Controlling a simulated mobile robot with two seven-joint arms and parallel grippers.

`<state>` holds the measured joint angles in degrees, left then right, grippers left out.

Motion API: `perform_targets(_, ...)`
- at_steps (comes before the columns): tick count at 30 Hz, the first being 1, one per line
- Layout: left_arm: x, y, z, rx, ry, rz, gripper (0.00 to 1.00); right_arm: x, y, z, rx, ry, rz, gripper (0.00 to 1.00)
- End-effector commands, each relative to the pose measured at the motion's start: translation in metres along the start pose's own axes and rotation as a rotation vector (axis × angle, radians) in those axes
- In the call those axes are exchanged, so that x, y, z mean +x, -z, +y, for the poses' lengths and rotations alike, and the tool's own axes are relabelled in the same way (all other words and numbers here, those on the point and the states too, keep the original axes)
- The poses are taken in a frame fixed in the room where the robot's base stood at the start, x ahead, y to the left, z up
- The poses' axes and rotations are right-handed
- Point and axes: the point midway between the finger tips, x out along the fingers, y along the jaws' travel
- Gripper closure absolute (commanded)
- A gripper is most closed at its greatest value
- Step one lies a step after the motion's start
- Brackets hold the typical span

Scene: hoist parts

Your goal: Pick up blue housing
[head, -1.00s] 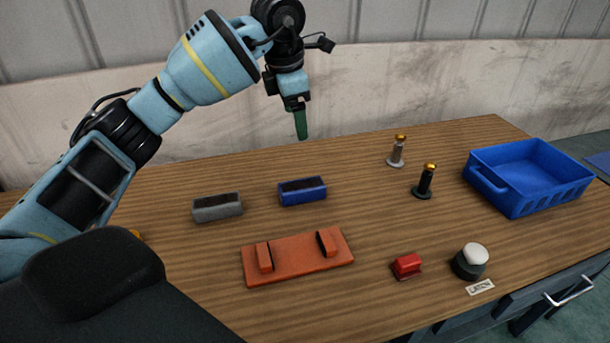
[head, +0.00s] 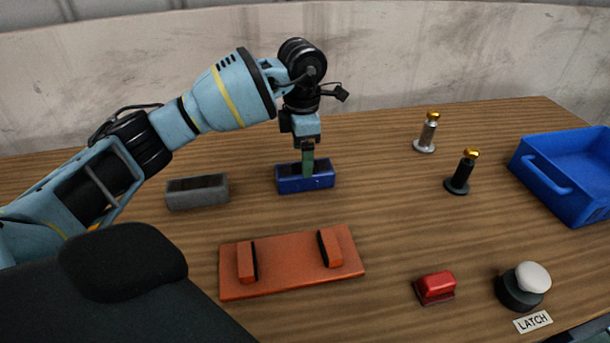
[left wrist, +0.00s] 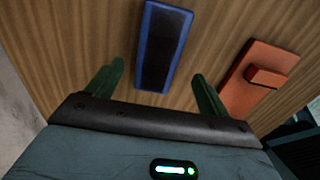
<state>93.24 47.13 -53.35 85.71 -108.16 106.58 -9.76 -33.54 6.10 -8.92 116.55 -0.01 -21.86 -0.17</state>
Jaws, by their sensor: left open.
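The blue housing (head: 290,184) is a small blue box with a dark open top, lying on the wooden table. My left gripper (head: 308,166) points down right at the housing and covers part of its top in the head view. In the left wrist view, the green fingers of my left gripper (left wrist: 158,92) are spread apart. The housing (left wrist: 147,52) shows between and beyond the fingertips there, with nothing held. My right gripper is not in view.
A grey housing (head: 197,192) lies left of the blue one. An orange fixture (head: 290,263) with two upright blocks lies in front. A red block (head: 435,287), a white-topped button (head: 532,277), two gold-tipped posts (head: 428,132) (head: 461,173) and a blue crate (head: 545,181) stand to the right.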

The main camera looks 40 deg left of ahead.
Motion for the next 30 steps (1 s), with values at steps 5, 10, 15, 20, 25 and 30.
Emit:
perform_targets(5,0.006,0.0,0.0,0.0,0.0,-0.001,0.2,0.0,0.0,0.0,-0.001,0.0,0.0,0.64)
perform_targets(10,0.023,-0.002,0.001,-0.001,0.002,0.002,0.2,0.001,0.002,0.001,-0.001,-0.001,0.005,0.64)
perform_targets(15,0.046,-0.005,0.002,0.0,0.002,0.002,0.2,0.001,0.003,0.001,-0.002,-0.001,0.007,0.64)
perform_targets(20,0.057,-0.005,0.002,0.001,0.0,0.001,0.2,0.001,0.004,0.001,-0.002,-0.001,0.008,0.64)
perform_targets(25,0.058,-0.005,0.002,0.001,0.0,0.0,0.2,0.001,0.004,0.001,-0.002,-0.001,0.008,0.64)
perform_targets(30,0.058,-0.005,0.002,0.001,0.0,0.0,0.34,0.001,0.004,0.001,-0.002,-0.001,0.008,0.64)
